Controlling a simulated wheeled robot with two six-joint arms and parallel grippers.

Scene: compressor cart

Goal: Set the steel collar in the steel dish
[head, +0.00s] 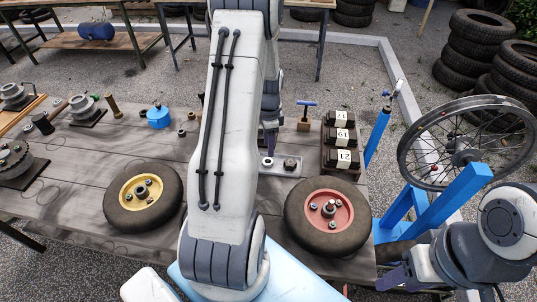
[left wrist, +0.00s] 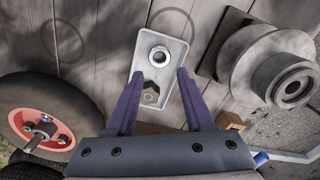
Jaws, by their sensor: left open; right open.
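The steel dish (head: 252,170) is a pale rectangular tray on the grey table; it also shows in the left wrist view (left wrist: 171,102). A pale steel collar (left wrist: 159,55) with a round hole sits inside the dish at its far end in that view. It also shows in the head view (head: 267,161). A hex nut (left wrist: 150,93) lies nearer in the dish. My left gripper (left wrist: 160,73) is open and empty above the dish, its fingers apart on either side. In the head view my left gripper (head: 270,143) is partly hidden by my arm. My right gripper (head: 395,279) is open at lower right.
A red-hubbed wheel (head: 329,217) and a yellow-hubbed wheel (head: 143,196) lie in front. Numbered blocks (head: 341,140) stand right of the dish. A grey stepped pulley (left wrist: 262,62) stands beside the dish in the left wrist view. A blue stand (head: 440,205) holds a spoked wheel.

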